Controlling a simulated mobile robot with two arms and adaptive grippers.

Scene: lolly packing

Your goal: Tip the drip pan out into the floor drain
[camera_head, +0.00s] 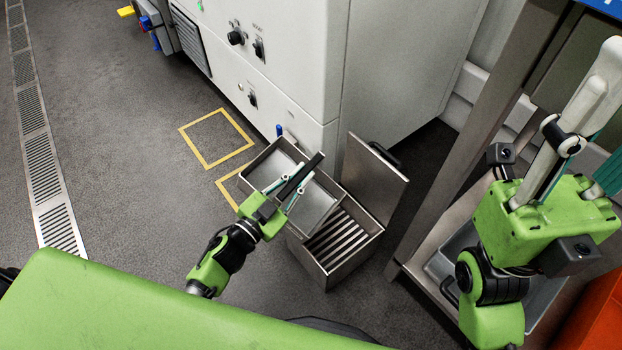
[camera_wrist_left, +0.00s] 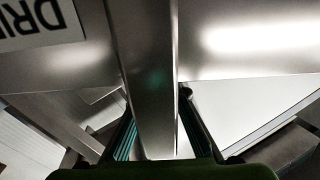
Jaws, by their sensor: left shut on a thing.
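The metal drip pan (camera_head: 318,208) is a shallow rectangular tray beside the white machine in the head view, partly over an open slatted metal box. My left gripper (camera_head: 291,184) is shut on it, its fingers either side of a dark bar across it. In the left wrist view a metal wall (camera_wrist_left: 146,75) stands between the fingers, near a label reading "DRI". I cannot tell whether liquid is inside. The floor drain (camera_head: 43,170) is a long grated channel at far left.
The slatted box (camera_head: 350,262) has its lid (camera_head: 372,180) raised beside the pan. The white machine (camera_head: 270,60) stands behind. Yellow floor markings (camera_head: 218,138) lie left of it. A metal stand (camera_head: 470,150) is at right. Open floor separates pan and drain.

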